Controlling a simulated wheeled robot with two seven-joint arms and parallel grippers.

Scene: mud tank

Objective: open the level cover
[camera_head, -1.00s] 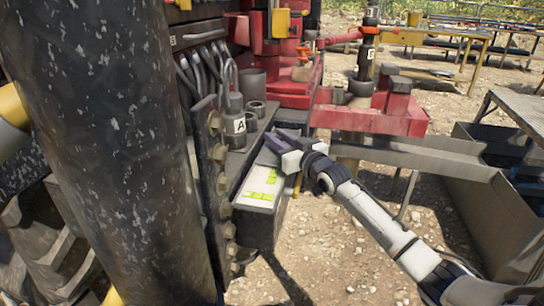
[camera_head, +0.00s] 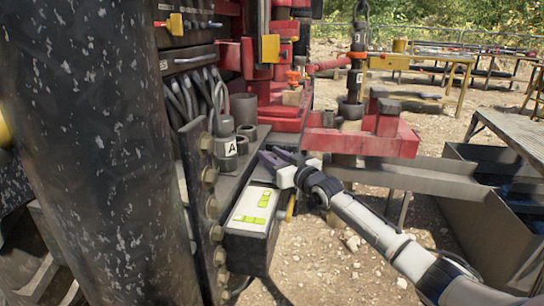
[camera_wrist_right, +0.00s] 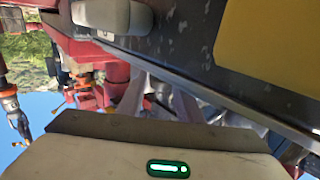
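The level box (camera_head: 250,247) is a dark box fixed beside the black bolted beam. Its top shows a white panel (camera_head: 247,220) with yellow-green level markings, uncovered in the head view. I cannot make out a separate cover clearly. My right gripper (camera_head: 275,158) is just beyond the far end of the box, its dark fingers pointing left and apart. The fingers also show, spread, in the right wrist view (camera_wrist_right: 160,97). I see nothing held between them. I cannot tell whether they touch the box. My left gripper is not in view.
A cylinder marked A (camera_head: 228,153) and small dark cups stand on the ledge behind the box. A large black pillar (camera_head: 95,150) blocks the left. Red machinery (camera_head: 370,140) stands behind the gripper, and a grey metal trough (camera_head: 490,210) is to the right. Gravel lies below.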

